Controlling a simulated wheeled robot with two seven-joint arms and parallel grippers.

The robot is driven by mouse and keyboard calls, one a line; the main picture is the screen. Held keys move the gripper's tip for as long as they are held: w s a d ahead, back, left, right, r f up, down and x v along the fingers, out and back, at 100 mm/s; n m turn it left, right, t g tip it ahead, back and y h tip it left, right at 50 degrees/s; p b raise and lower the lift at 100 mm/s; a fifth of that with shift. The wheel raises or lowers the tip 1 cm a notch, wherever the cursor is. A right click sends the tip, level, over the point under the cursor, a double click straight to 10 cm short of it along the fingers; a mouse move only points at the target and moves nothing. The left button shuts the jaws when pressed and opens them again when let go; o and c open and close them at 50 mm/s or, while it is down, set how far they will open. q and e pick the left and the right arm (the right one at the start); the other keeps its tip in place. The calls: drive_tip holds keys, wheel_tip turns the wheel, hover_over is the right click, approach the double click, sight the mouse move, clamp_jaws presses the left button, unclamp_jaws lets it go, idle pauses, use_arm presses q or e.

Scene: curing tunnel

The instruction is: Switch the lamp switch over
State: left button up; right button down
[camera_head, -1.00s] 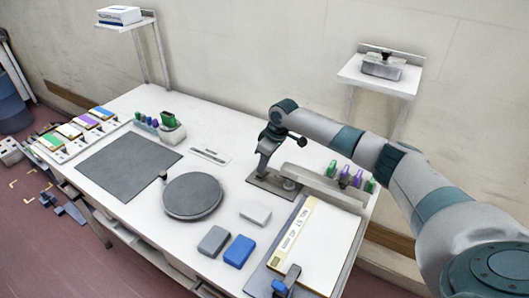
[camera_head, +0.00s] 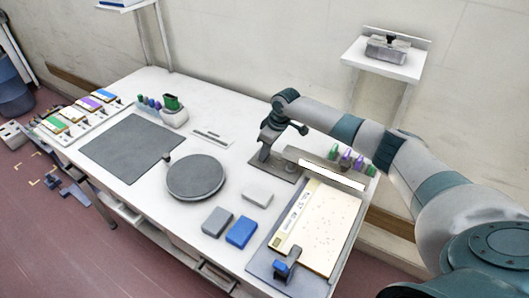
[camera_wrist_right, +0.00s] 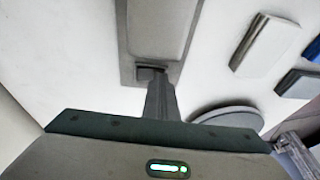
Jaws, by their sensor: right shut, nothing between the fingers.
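My right gripper (camera_head: 262,157) is shut and empty, pointing down at a grey plate (camera_head: 284,176) on the white table. In the right wrist view its closed fingers (camera_wrist_right: 160,95) reach a small dark block (camera_wrist_right: 150,73) at the end of the grey plate (camera_wrist_right: 128,45). This block looks like the switch; the fingers overlap it, and I cannot tell whether they touch it. The lamp bar (camera_head: 332,175), right of the gripper, glows bright white above a pale speckled board (camera_head: 316,225). My left gripper is not in view.
Several coloured pegs (camera_head: 346,160) stand behind the lamp bar. A round grey disc (camera_head: 195,177), a white block (camera_head: 257,193), a grey block (camera_head: 216,222) and a blue block (camera_head: 241,232) lie nearby. A shelf (camera_head: 385,63) hangs on the wall.

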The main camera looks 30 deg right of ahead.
drive_tip(key=shift+w+d+r, duration=0.25)
drive_tip(key=shift+w+d, duration=0.15)
drive_tip(key=shift+d, duration=0.2)
idle(0.3)
wheel_tip(320, 180, up, 4)
drive_tip(key=p, duration=0.4)
drive_tip(key=shift+s+a, duration=0.1)
drive_tip(key=shift+a, duration=0.05)
drive_tip(key=s+a+b+v, duration=0.1)
drive_tip(key=b+v, duration=0.2)
drive_tip(key=v, duration=0.6)
drive_tip(key=shift+s+a+r, duration=0.25)
drive_tip(key=shift+a+r, duration=0.15)
drive_tip(key=shift+a, duration=0.05)
drive_tip(key=shift+f, duration=0.1)
